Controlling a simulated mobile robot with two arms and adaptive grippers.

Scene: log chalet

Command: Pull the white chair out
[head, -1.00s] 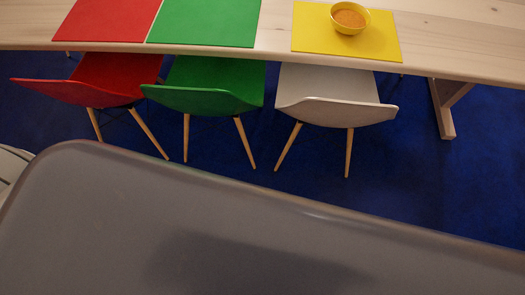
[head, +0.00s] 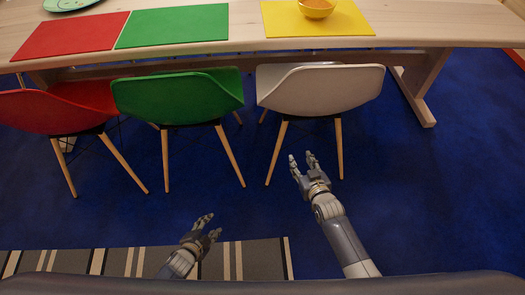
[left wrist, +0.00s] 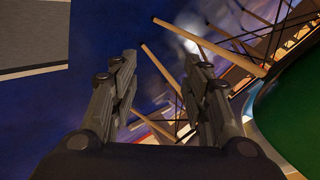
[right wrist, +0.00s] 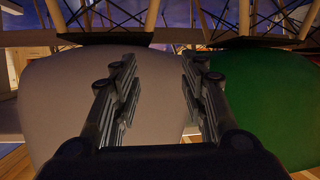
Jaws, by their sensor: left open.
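The white chair (head: 318,92) stands at the table with its back towards me, its wooden legs on the blue floor. It also shows in the right wrist view (right wrist: 95,105), upside down. My right gripper (head: 302,157) is open and empty, in front of and below the white chair's back in the head view, apart from it. My left gripper (head: 211,226) is open and empty, lower and further left, above the striped rug. The left wrist view shows chair legs and a green chair beyond its fingers.
The green chair (head: 180,97) stands left of the white one, with the red chair (head: 62,108) further left. The wooden table (head: 400,25) bears red, green and yellow mats and a yellow bowl (head: 316,8). Blue floor is open at the right.

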